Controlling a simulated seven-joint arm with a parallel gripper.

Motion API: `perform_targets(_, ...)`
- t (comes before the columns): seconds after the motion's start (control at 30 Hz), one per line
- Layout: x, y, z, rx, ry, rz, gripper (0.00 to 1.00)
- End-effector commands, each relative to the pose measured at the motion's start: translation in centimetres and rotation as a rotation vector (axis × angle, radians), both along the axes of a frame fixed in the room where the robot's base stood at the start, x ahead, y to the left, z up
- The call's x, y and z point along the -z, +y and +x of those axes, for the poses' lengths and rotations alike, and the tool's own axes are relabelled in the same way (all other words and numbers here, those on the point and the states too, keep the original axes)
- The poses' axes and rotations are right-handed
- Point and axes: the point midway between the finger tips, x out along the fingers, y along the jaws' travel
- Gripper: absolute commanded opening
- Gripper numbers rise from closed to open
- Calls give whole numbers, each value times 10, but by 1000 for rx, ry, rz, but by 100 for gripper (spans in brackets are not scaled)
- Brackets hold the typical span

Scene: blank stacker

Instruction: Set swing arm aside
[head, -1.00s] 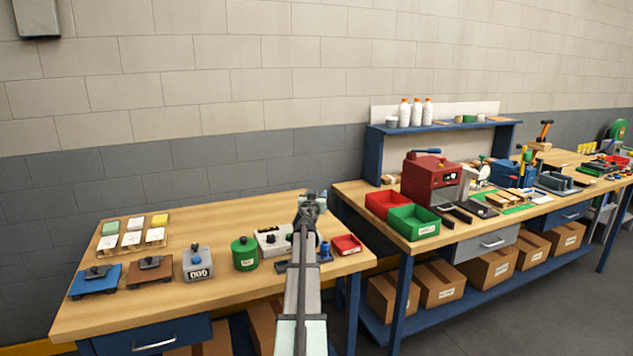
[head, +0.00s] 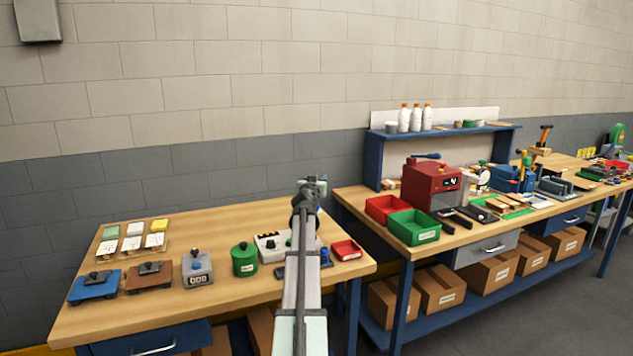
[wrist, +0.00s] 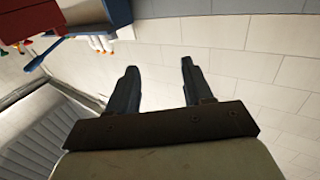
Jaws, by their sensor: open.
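My gripper (wrist: 160,66) is open and empty in the wrist view, its two dark fingers apart with only the pale wall behind them. In the head view the end of my arm (head: 311,190) is raised above the right end of the left bench, seen from behind, with its fingers not clear. I cannot pick out the swing arm for certain. Dark flat pieces (head: 456,217) lie in front of the red machine (head: 431,183) on the right bench, too small to identify.
The left bench (head: 200,308) carries several fixtures, a green canister (head: 244,260) and a small red tray (head: 346,249). On the right bench are a red bin (head: 388,208) and a green bin (head: 414,228). A blue shelf (head: 440,130) with white bottles stands behind. The left bench's front is clear.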

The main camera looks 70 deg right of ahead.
Motion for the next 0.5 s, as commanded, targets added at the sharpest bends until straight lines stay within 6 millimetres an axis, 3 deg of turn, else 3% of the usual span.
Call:
perform_targets(0.17, 15, 16, 6, 15, 7, 23, 34)
perform_targets(0.4, 77, 98, 21, 144, 29, 85, 11)
perform_targets(0.5, 93, 132, 21, 211, 27, 74, 1)
